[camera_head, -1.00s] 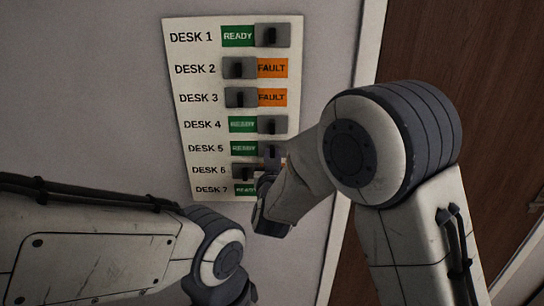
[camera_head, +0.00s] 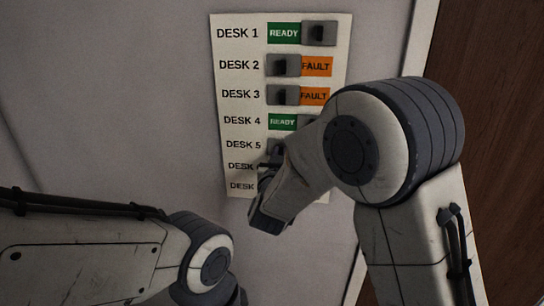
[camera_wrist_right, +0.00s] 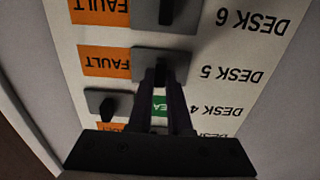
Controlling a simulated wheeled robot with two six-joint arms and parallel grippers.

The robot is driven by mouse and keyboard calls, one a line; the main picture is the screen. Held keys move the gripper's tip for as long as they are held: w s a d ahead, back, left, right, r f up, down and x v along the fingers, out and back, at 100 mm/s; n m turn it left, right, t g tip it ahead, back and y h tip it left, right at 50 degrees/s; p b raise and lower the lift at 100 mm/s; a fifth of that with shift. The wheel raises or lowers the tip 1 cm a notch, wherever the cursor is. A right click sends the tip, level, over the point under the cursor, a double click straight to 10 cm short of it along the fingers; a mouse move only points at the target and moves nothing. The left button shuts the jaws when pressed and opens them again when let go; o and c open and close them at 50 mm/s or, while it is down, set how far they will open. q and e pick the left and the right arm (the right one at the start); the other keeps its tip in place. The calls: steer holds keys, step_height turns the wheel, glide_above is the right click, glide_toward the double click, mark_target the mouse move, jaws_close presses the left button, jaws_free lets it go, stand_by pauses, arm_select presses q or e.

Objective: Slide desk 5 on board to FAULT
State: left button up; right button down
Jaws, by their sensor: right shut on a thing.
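The white board (camera_head: 240,92) hangs on the wall with rows of desk labels and sliders. In the right wrist view it appears upside down. The desk 5 slider (camera_wrist_right: 147,66) sits at the label side of its row, and the orange FAULT field (camera_wrist_right: 105,62) shows beside it. My right gripper (camera_wrist_right: 162,74) is shut on this slider's knob. In the head view the desk 5 slider (camera_head: 276,146) is partly hidden by my right arm, and the right gripper (camera_head: 268,172) is partly seen. My left arm shows at the lower left; its jaws are out of view.
The desk 4 slider (camera_wrist_right: 109,103) is at the far side from its label, with green READY partly visible between my fingers. The desk 6 slider (camera_wrist_right: 167,14) sits close by, by its label, with FAULT showing. A brown door (camera_head: 495,120) stands at the right.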

steer(key=shift+a, duration=0.2)
steer(key=c, duration=0.8)
jaws_free()
steer(key=shift+a, duration=0.1)
steer(key=shift+c, duration=0.2)
steer(key=s+a+b, duration=0.1)
steer(key=s+b, duration=0.1)
steer(key=s, duration=0.8)
steer(key=shift+s+a+b, duration=0.15)
steer(key=shift+a+b, duration=0.05)
steer(key=shift+b, duration=0.2)
